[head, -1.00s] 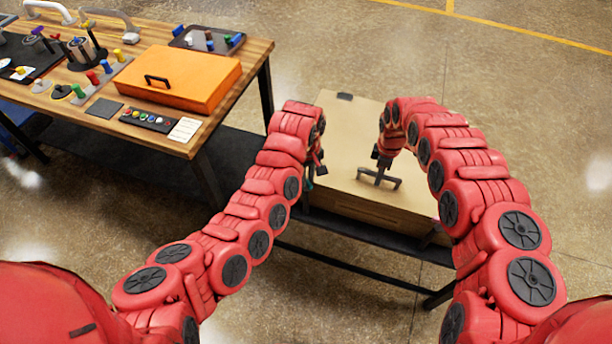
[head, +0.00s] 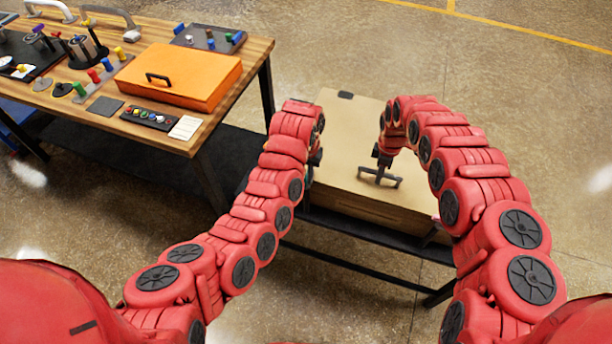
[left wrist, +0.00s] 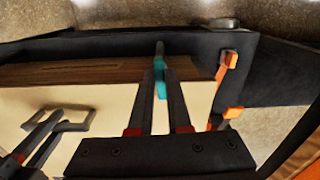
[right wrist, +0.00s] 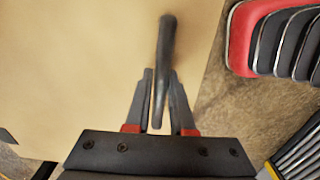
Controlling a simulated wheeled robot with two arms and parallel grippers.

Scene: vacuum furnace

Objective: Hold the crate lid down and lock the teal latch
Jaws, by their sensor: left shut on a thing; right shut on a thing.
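The tan crate (head: 345,135) has its lid lying flat on top, with a dark bar handle (head: 380,177). My right gripper (head: 382,163) is shut on that handle from above; in the right wrist view the handle (right wrist: 164,60) stands between its fingers. My left gripper (head: 314,165) is at the crate's left side. In the left wrist view the teal latch (left wrist: 161,84) shows between its fingertips, and the gripper is shut on it. The latch is hidden in the head view. I cannot tell whether it is locked.
The crate stands on a low dark bench (head: 350,225). At the left is a wooden workbench (head: 190,50) with an orange case (head: 185,80), a button panel (head: 148,118) and several coloured parts. The concrete floor right of the crate is clear.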

